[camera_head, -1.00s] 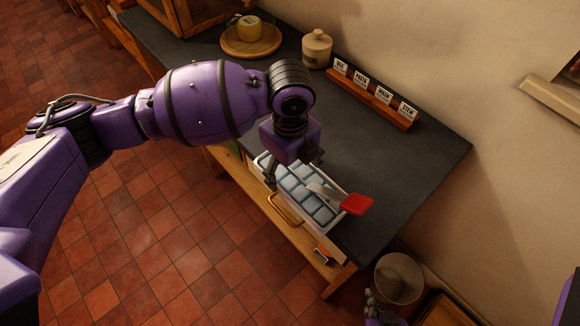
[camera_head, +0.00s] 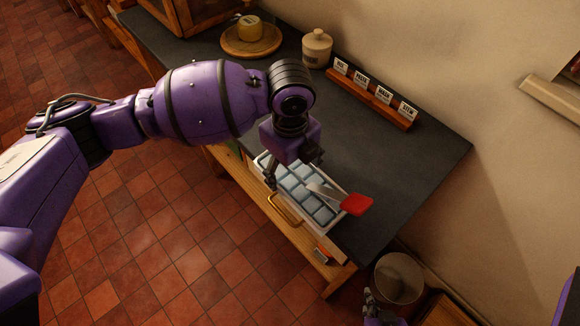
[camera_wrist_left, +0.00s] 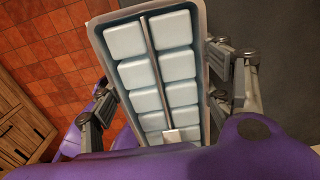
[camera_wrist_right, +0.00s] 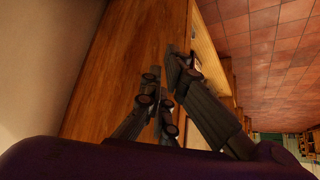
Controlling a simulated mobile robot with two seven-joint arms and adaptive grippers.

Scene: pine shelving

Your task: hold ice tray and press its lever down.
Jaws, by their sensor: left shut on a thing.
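The ice tray (camera_head: 332,228) is white with pale blue cubes and lies along the front edge of the dark counter. Its grey metal lever (camera_head: 322,190) ends in a red handle (camera_head: 357,204) that juts out past the tray's right end and looks raised. My left gripper (camera_head: 293,170) straddles the tray's left part from above and is shut on its two long sides. In the left wrist view the tray (camera_wrist_left: 204,60) sits between the fingers, with a metal bar (camera_wrist_left: 156,75) along its middle. My right gripper (camera_wrist_right: 167,92) is empty, its fingers together, low at the head view's bottom edge.
A wooden block with label cards (camera_head: 372,94), a lidded jar (camera_head: 317,48) and a round wooden board (camera_head: 251,40) stand at the counter's back. A pale round bin (camera_head: 399,278) is on the floor at right. The counter right of the tray is clear.

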